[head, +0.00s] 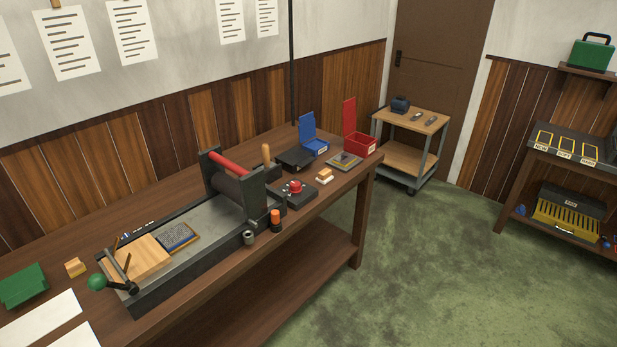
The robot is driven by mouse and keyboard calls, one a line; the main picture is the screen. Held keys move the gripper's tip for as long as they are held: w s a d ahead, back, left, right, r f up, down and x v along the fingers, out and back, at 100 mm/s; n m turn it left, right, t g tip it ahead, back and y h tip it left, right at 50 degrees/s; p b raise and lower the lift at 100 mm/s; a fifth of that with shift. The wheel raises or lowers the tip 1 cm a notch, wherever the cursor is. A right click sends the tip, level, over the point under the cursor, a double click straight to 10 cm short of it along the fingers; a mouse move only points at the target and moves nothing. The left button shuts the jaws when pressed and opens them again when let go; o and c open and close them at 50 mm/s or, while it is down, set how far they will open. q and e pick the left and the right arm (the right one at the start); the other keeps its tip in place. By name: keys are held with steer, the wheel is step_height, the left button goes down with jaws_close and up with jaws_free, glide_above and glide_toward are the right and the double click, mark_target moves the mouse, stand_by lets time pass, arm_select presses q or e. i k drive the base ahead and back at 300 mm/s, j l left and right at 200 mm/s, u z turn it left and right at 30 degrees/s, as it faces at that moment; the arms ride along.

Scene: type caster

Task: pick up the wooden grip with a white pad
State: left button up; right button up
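The wooden grip with a white pad (325,174) sits on the right part of the long wooden workbench (340,205), near its front edge. Its wooden top is light orange-brown and the white pad shows beneath it. It stands apart from the black box with a red button (296,192) to its left and the small flat plate (345,161) behind it to the right. Neither of my grippers is in the head view.
The roller press (235,185) fills the bench's middle. A red open box (360,146), a blue open box (314,142) and a black tray (295,159) stand behind the grip. A wheeled cart (411,130) stands beyond the bench. Green floor (430,260) is clear in front.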

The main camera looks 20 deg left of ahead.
mark_target(325, 176)
steer(key=i+l+u, duration=0.25)
steer(key=l+u, duration=0.15)
steer(key=i+l+u, duration=0.2)
steer(key=l+u, duration=0.25)
